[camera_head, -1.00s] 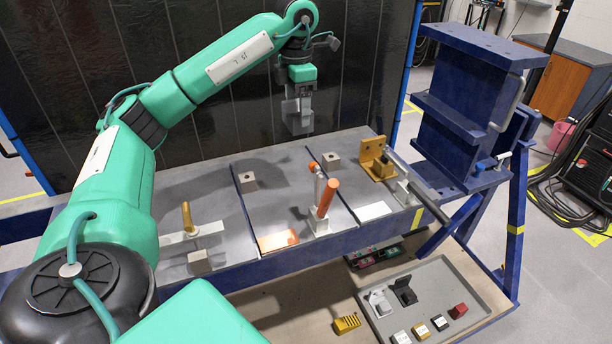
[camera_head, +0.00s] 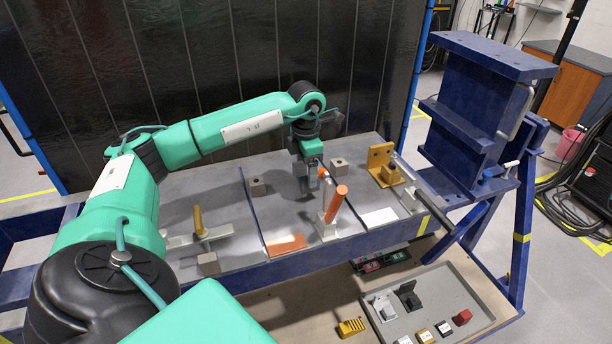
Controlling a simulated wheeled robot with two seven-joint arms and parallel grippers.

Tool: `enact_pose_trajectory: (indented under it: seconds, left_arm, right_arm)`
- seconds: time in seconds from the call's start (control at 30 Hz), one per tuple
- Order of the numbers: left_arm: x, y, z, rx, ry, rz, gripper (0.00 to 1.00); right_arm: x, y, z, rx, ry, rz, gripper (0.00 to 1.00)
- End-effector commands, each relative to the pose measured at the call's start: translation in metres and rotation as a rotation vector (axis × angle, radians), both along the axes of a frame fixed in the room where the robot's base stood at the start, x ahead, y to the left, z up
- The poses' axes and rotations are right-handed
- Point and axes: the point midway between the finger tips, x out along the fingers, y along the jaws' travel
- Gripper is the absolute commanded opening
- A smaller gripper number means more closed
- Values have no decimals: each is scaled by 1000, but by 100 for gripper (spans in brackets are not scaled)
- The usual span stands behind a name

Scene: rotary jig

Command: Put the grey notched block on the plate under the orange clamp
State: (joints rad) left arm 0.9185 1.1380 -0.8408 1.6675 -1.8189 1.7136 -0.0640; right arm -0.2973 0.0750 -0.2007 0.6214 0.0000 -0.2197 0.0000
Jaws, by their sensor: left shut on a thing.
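My left gripper (camera_head: 303,186) is low over the middle of the bench, just behind and left of the orange clamp (camera_head: 335,203). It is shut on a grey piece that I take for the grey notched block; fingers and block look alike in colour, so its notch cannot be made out. The clamp has an orange handle standing tilted on a pale base and a small orange tip close to my gripper. The grey plate (camera_head: 276,212) lies beneath. I cannot tell whether the block touches it. My right gripper is not in view.
A yellow-handled clamp (camera_head: 200,222) stands left and a yellow bracket (camera_head: 381,164) right. Small grey blocks (camera_head: 257,187) (camera_head: 338,165) sit behind. A grey tray (camera_head: 463,293) with several small parts is below right. A blue frame (camera_head: 480,105) rises at the right.

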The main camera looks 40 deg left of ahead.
Motion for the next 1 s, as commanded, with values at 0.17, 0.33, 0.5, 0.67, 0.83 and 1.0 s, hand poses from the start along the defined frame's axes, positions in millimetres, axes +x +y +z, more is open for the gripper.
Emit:
enact_pose_trajectory:
  seconds: [0.17,0.33,0.5,0.67,0.83,1.0]
  left_arm:
    - [-1,0,-25,0,4,0,36]
    - [0,0,-34,0,0,0,36]
    - [0,0,-34,0,0,0,36]
    - [0,0,-38,0,1,0,78]
    - [0,0,-37,0,1,0,94]
    - [-1,0,-37,0,1,0,94]
  right_arm:
    - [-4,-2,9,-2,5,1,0]
    - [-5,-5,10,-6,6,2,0]
    - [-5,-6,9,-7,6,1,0]
    - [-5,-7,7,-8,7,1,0]
    - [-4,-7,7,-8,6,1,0]
    - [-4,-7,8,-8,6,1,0]
